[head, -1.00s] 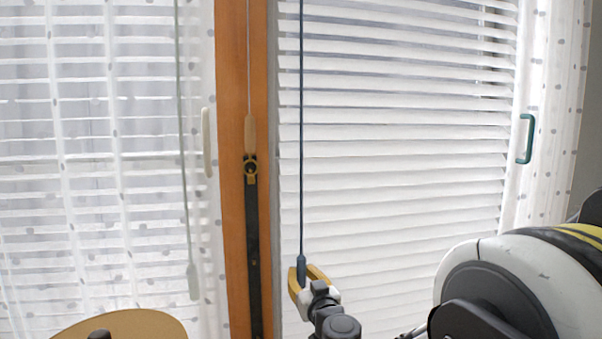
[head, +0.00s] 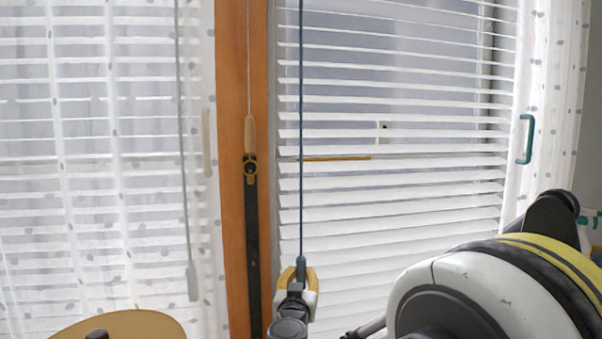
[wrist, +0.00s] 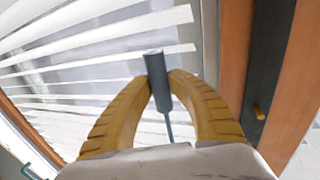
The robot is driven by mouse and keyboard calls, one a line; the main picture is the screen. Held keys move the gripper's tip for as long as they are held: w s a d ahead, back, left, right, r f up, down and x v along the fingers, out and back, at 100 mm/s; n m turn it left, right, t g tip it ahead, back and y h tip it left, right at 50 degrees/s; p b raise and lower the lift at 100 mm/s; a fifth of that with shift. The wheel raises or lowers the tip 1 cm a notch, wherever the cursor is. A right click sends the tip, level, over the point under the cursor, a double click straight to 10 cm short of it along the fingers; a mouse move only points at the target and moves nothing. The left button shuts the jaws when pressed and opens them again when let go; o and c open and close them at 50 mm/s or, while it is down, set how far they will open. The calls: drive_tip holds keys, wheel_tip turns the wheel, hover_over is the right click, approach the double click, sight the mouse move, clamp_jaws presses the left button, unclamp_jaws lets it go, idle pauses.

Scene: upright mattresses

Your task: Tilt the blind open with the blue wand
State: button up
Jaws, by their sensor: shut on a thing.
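The blue wand (head: 300,150) hangs straight down in front of the right-hand blind (head: 400,190). My gripper (head: 299,275) is shut on the wand's thicker lower end, near the bottom of the head view. In the wrist view, the yellow fingers of my gripper (wrist: 160,92) close on both sides of the dark blue-grey wand end (wrist: 157,68). The blind's slats are tilted with clear gaps between them in the upper and middle part, and grey glass shows through. Lower down the slats look closer together.
A wooden post (head: 243,190) with a cord and wooden pull (head: 249,133) stands just left of the wand. A second blind (head: 90,160) behind a dotted sheer curtain has a pale green wand (head: 185,170). A teal handle (head: 526,139) is at the right. A round tan top (head: 125,326) is at lower left.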

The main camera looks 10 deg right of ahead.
drive_tip(key=m+h, duration=0.1)
drive_tip(key=g+h, duration=0.1)
drive_tip(key=shift+w+a+m+h, duration=0.1)
drive_tip(key=shift+a+m+h, duration=0.1)
drive_tip(key=shift+m+h, duration=0.15)
drive_tip(key=shift+d+m+g+h+b, duration=0.1)
drive_tip(key=shift+m+g+h+b, duration=0.2)
drive_tip(key=shift+m+g+h, duration=0.4)
drive_tip(key=o, duration=1.5)
drive_tip(key=shift+c, duration=0.2)
drive_tip(key=v, duration=0.7)
drive_tip(key=shift+f, duration=0.1)
